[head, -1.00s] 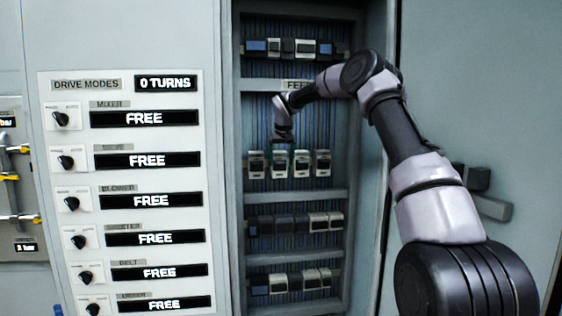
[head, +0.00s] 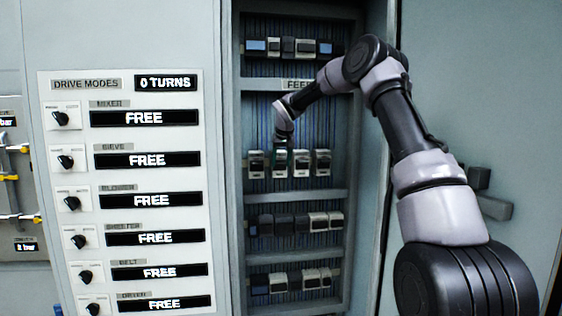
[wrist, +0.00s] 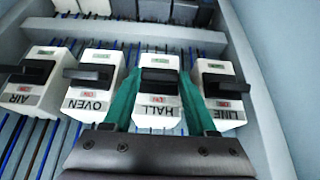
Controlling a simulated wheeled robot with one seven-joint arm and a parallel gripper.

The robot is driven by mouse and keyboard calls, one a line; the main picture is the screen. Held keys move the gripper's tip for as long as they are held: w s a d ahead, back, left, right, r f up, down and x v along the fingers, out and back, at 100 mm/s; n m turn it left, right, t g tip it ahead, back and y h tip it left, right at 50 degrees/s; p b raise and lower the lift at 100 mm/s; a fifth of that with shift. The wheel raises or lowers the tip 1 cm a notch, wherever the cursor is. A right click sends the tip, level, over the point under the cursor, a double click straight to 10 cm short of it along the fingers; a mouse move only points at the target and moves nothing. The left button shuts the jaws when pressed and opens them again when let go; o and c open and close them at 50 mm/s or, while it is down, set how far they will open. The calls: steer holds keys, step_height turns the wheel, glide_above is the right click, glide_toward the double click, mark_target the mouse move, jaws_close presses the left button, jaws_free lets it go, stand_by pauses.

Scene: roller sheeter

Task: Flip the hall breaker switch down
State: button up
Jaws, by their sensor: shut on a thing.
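The hall breaker (wrist: 158,104) is a white block labelled HALL, third from left in its row in the wrist view. Its black switch (wrist: 160,77) sits between a green mark above and a red ON mark below; its exact tilt is hard to tell. My gripper (wrist: 160,88) has green fingers, one on each side of the hall breaker, shut on it around the switch; the exact contact is unclear. In the head view my gripper (head: 288,145) reaches the upper part of the breaker row and partly hides it. The hall breaker (head: 301,165) shows there too.
The oven breaker (wrist: 95,85) and line breaker (wrist: 226,96) stand close on either side, and the air breaker (wrist: 30,80) is at far left. Cabinet shelves run above and below the row. A drive modes panel (head: 130,190) is left of the cabinet.

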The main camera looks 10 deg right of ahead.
steer(key=shift+s+a+f+t, duration=0.15)
steer(key=shift+f+t, duration=0.15)
steer(key=shift+t, duration=0.5)
steer(key=shift+s+f+t, duration=0.15)
steer(key=shift+f+t, duration=0.15)
steer(key=shift+t, duration=0.5)
steer(key=shift+s+a+f+t, duration=0.15)
steer(key=shift+f+t, duration=0.15)
steer(key=shift+t, duration=0.5)
steer(key=shift+d+f+t, duration=0.15)
steer(key=shift+f+t, duration=0.15)
steer(key=shift+t, duration=0.4)
steer(key=shift+d+f+t, duration=0.1)
steer(key=shift+f+t, duration=0.2)
steer(key=shift+t, duration=0.4)
steer(key=shift+f+t, duration=0.25)
steer(key=shift+t, duration=0.45)
steer(key=shift+f+t, duration=0.2)
steer(key=shift+t, duration=0.5)
steer(key=o, duration=1.4)
steer(key=shift+w, duration=0.1)
steer(key=shift+c, duration=0.2)
steer(key=s+r, duration=0.1)
steer(key=s, duration=0.9)
steer(key=shift+s, duration=0.4)
